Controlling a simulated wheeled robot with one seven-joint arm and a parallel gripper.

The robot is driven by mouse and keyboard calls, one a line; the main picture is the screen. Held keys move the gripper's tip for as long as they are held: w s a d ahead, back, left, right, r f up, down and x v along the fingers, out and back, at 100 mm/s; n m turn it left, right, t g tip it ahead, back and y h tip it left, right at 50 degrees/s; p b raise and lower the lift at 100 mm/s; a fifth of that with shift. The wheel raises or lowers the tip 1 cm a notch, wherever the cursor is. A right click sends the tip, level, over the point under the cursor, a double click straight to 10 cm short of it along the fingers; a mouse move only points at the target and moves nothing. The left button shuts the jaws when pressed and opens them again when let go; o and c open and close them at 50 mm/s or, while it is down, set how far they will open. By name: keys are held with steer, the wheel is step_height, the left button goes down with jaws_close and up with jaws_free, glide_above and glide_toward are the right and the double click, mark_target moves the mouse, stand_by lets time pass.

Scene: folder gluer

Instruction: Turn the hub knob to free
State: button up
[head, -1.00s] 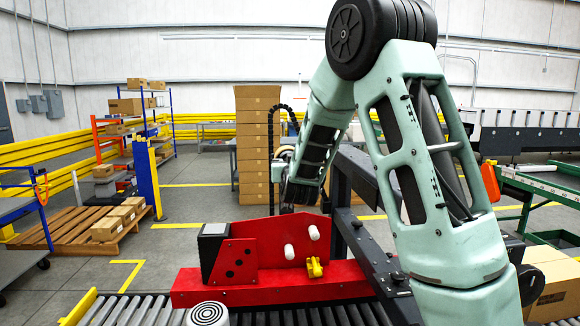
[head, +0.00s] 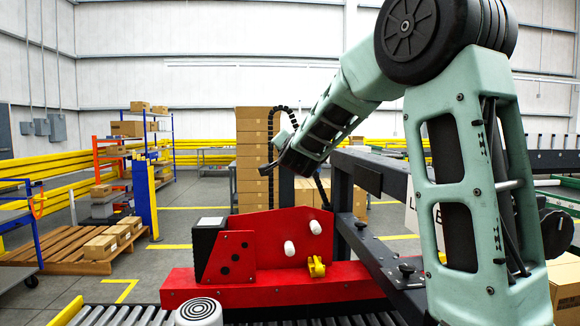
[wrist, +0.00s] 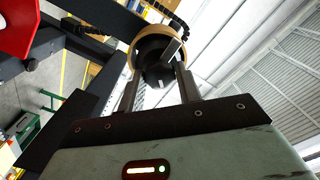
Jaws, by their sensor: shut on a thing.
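In the wrist view, the hub knob (wrist: 157,53) is a dark, round knob with a flat grey tab, in front of a tan ring (wrist: 137,34). My gripper (wrist: 157,82) has one finger on each side of the knob and is shut on it. The tan ring shows behind and beside the knob. No legible mark for the knob's setting shows. In the head view, my forearm slants down to the left behind the red machine part, and the knob cannot be made out there.
The red machine part (head: 277,291) with white pegs and a yellow clip (head: 316,267) stands in front, behind a roller conveyor (head: 118,313). A dark frame beam (head: 372,258) runs beside my arm. A black cable chain (head: 271,135) hangs near my wrist.

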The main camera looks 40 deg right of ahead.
steer(key=m+b, duration=0.8)
steer(key=shift+f+m+b, duration=0.1)
steer(key=shift+m+b, duration=0.2)
steer(key=shift+m, duration=0.1)
stand_by(0.4)
steer(key=o, duration=0.9)
steer(key=shift+o, duration=0.2)
steer(key=p+v, duration=1.2)
steer(key=v, duration=0.5)
steer(key=shift+s, duration=0.15)
